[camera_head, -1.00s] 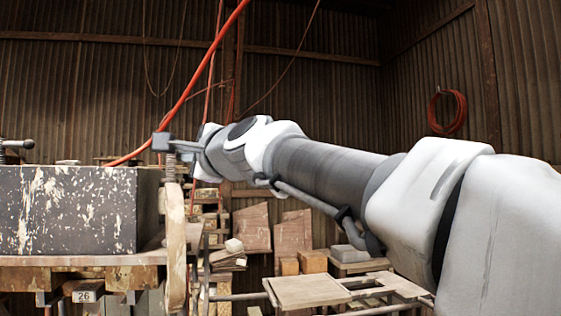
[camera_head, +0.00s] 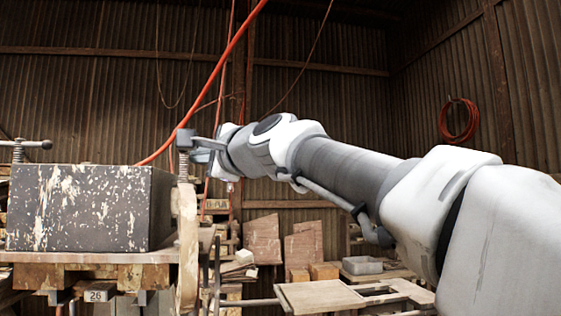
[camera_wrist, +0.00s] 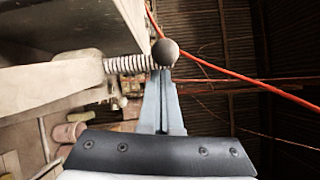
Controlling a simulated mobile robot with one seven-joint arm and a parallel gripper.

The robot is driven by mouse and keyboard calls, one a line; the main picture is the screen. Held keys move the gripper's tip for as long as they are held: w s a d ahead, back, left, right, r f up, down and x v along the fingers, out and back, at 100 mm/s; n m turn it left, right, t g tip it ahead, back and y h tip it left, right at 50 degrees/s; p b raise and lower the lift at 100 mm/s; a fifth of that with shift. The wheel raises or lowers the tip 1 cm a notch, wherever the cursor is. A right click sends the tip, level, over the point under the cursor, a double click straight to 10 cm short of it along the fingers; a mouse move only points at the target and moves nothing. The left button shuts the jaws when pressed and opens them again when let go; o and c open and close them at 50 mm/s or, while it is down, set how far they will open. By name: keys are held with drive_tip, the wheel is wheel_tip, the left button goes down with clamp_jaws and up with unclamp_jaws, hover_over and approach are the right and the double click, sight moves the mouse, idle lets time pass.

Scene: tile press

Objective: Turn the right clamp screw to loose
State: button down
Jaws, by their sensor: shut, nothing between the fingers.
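The right clamp screw (camera_head: 184,163) is a threaded rod standing upright at the right end of the dark, paint-flecked block in the head view. In the wrist view its coiled thread (camera_wrist: 132,64) lies sideways, with a dark round knob (camera_wrist: 165,53) at its end. My gripper (camera_head: 203,146) is beside the top of the screw, on its right. In the wrist view my gripper (camera_wrist: 165,76) shows its pale blue fingers together and empty, with the tips close by the knob. I cannot tell whether they touch it.
The block (camera_head: 85,205) rests on a wooden bed. A left clamp screw (camera_head: 18,152) with a bar handle stands at its far left. A red-orange hose (camera_head: 208,80) hangs close behind the right screw. Boards and crates (camera_head: 265,238) are stacked behind, below my arm.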

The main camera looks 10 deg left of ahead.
drive_tip(key=shift+w+a+n+g+y+b, duration=0.1)
drive_tip(key=shift+a+n+g+y+b, duration=0.05)
drive_tip(key=shift+n+g+y+b, duration=0.5)
drive_tip(key=shift+w+a+n+g+y+b, duration=0.1)
drive_tip(key=shift+n+g+y+b, duration=0.35)
drive_tip(key=shift+g+b, duration=0.35)
idle(0.5)
drive_tip(key=shift+w+a+r+n+g+y+p, duration=0.15)
drive_tip(key=shift+n+g+y+p, duration=0.25)
drive_tip(key=shift+n+g, duration=0.5)
drive_tip(key=shift+s+a+f+n+g+y+p, duration=0.15)
drive_tip(key=shift+n+g+y+p, duration=0.25)
drive_tip(key=shift+g, duration=0.75)
drive_tip(key=shift+w+a+r+n+g+y+p, duration=0.1)
drive_tip(key=shift+a+n+g+y+p, duration=0.15)
drive_tip(key=shift+n+g+p, duration=0.75)
drive_tip(key=shift+a+r+n+g+y+p, duration=0.1)
drive_tip(key=shift+n+g+y+p, duration=0.15)
drive_tip(key=shift+n+g+p, duration=0.7)
drive_tip(key=shift+a+f+n+g+h+p, duration=0.15)
drive_tip(key=shift+n+g+p, duration=0.35)
drive_tip(key=shift+g+p, duration=0.7)
drive_tip(key=shift+a+r+n+g+h+p, duration=0.1)
drive_tip(key=shift+n+g+p, duration=0.35)
drive_tip(key=shift+g+p, duration=0.75)
drive_tip(key=shift+a+f+n+g+h+p, duration=0.15)
drive_tip(key=shift+n+g+p, duration=0.35)
drive_tip(key=shift+g+p, duration=0.65)
